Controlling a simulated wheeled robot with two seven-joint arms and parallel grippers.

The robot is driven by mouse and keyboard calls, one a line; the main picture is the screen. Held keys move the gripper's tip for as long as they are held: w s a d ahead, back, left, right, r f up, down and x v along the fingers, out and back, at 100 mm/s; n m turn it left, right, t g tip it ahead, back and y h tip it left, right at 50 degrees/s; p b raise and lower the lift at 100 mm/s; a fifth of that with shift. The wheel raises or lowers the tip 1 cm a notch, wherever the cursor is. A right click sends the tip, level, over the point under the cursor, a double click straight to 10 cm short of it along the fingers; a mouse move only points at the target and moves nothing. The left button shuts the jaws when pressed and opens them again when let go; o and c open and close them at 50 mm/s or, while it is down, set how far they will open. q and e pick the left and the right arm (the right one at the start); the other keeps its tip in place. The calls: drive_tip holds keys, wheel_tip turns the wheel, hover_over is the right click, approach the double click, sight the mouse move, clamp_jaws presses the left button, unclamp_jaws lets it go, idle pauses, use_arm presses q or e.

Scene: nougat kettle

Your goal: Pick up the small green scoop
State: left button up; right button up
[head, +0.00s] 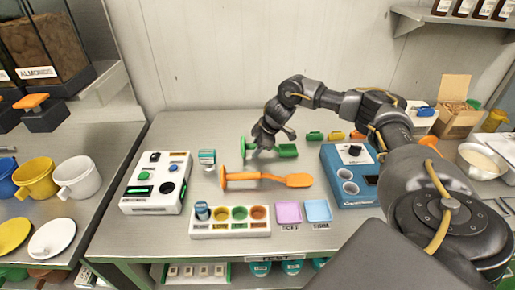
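The small green scoop (287,151) lies on the grey worktable near its back, with its green end piece (243,148) to the left. My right gripper (272,139) reaches in from the right and is over the scoop's handle, hiding part of it. Its fingers look spread apart, one toward the left and one toward the right. I cannot tell whether they touch the handle. My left gripper is not in view.
A larger orange paddle (265,179) lies just in front of the scoop. A white control box (155,182) stands left, a blue device (350,175) right. A tray of coloured cups (230,229) and pink (289,212) and blue (318,210) squares are in front. Small coloured pieces (334,135) lie behind.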

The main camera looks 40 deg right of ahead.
clamp_jaws()
drive_tip(key=shift+r, duration=0.15)
drive_tip(key=shift+r, duration=0.25)
drive_tip(key=r, duration=0.1)
drive_tip(key=r+b, duration=0.1)
drive_tip(key=shift+a+r, duration=0.2)
drive_tip(key=shift+r, duration=0.15)
drive_tip(key=s+a+r+p, duration=0.4)
drive_tip(key=a+r+p, duration=0.1)
drive_tip(key=a+r, duration=0.8)
drive_tip(key=shift+r, duration=0.8)
